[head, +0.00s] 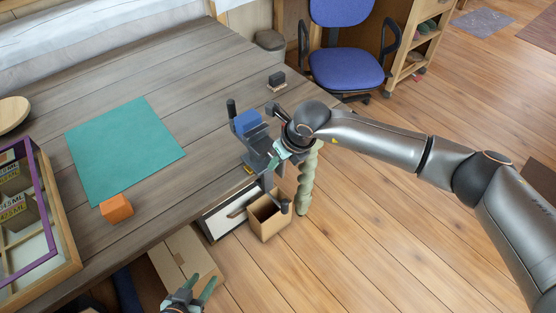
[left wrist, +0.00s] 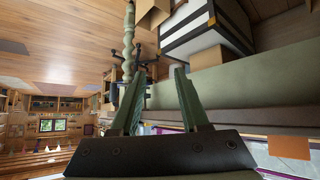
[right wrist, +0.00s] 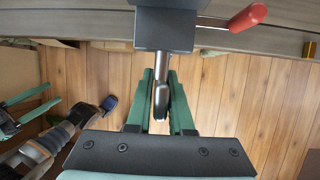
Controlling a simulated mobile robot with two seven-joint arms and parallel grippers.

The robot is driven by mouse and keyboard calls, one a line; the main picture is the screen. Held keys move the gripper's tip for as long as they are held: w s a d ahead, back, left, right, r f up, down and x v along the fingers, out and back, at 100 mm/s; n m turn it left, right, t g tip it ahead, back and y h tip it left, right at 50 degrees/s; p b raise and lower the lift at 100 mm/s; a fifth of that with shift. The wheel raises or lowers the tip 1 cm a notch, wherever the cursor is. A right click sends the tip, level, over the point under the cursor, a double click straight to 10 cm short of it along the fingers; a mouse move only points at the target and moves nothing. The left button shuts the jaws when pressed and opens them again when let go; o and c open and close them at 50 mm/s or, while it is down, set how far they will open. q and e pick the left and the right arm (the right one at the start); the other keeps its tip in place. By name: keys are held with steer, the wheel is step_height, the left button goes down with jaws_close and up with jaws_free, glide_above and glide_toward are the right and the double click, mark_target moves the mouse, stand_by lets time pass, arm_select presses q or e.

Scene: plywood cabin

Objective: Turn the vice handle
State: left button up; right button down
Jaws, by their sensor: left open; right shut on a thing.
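The dark grey vice (head: 256,150) is fixed at the table's edge, with a blue block (head: 247,122) at its top. In the right wrist view its body (right wrist: 165,28) is at the top, and a steel screw (right wrist: 162,62) runs down from it to the vice handle (right wrist: 160,100). My right gripper (head: 280,153) is at the vice's front. Its green fingers (right wrist: 162,85) are shut on the handle, one on each side. My left gripper (head: 196,290) is open and empty, low in front of the table; its spread fingers show in the left wrist view (left wrist: 158,75).
A teal mat (head: 122,150), an orange cube (head: 116,208) and a purple-rimmed case (head: 58,225) are on the table. A small dark brush-like thing (head: 277,79) lies beyond the vice. An open cardboard box (head: 268,218) stands below. A blue chair (head: 345,68) is behind; floor at right is clear.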

steer(key=shift+a+f+n+t+h+b, duration=0.1)
steer(key=shift+n+t+h+b, duration=0.2)
steer(key=shift+t+h+b, duration=0.6)
steer(key=t+h+b, duration=0.1)
steer(key=h+b, duration=0.1)
steer(key=b, duration=0.3)
steer(key=shift+f+n+t, duration=0.1)
steer(key=shift+n+t, duration=0.2)
steer(key=shift+h+b, duration=0.3)
steer(key=shift+b, duration=0.2)
steer(key=shift+t+b, duration=0.3)
steer(key=shift+b, duration=0.15)
steer(key=shift+r+h, duration=0.25)
steer(key=shift+h, duration=0.15)
steer(key=c, duration=0.9)
jaws_free()
